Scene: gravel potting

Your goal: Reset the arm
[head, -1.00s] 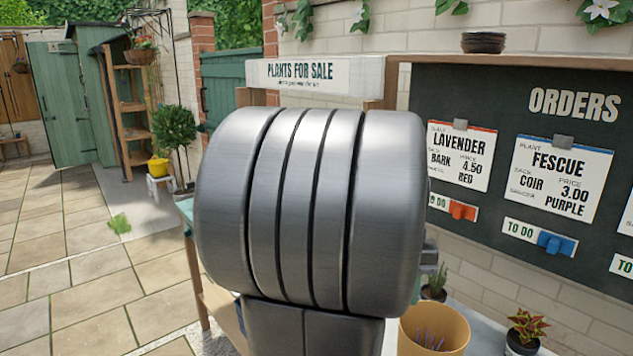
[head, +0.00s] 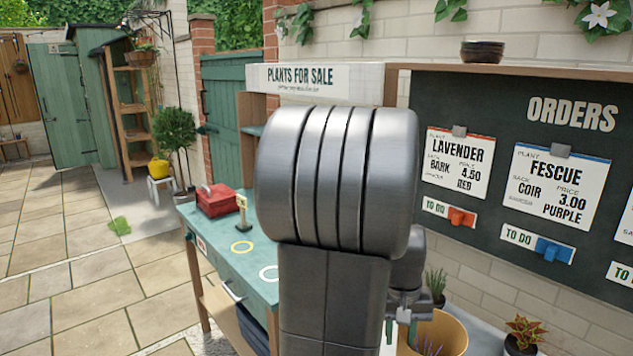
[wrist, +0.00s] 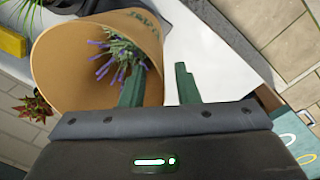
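My arm fills the middle of the head view. My gripper (wrist: 160,84) shows two green fingers in the wrist view, apart with a gap and nothing held between them. In the head view the gripper is small and partly hidden beside my arm, near the tan pot (head: 450,328). The pot also shows large in the wrist view (wrist: 62,50), with purple lavender (wrist: 112,58) inside.
A green bench (head: 205,228) carries a red toolbox (head: 215,200), a yellow ring (head: 242,247) and a white ring (head: 268,273). A potted red-green plant (head: 523,335) stands right of the tan pot. The orders board (head: 480,105) hangs behind. Paving lies open at left.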

